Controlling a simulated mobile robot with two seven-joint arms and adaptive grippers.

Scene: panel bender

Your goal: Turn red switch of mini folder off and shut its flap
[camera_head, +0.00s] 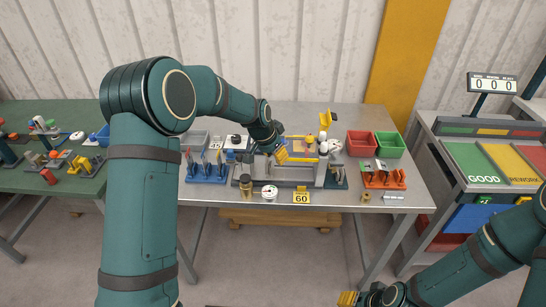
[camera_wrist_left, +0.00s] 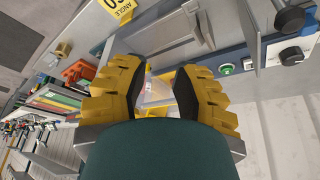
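The mini folder (camera_head: 290,173) is a grey machine in the middle of the steel table. A yellow upright piece (camera_head: 325,119), which looks like a raised flap, stands at its back right. My left gripper (camera_head: 291,153) is over the folder, left of the yellow piece. In the left wrist view its yellow fingers (camera_wrist_left: 167,75) are apart, with a yellow and whitish part behind the gap; contact cannot be told. My right gripper (camera_head: 348,298) is low at the bottom, away from the table; its opening is unclear.
A yellow "60" angle sign (camera_head: 302,196) stands in front of the folder. Red (camera_head: 361,143) and green (camera_head: 390,145) bins and an orange rack (camera_head: 384,179) are to the right. A blue tool rack (camera_head: 207,169) is to the left. A black knob (camera_wrist_left: 292,56) and green button (camera_wrist_left: 225,69) show close by.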

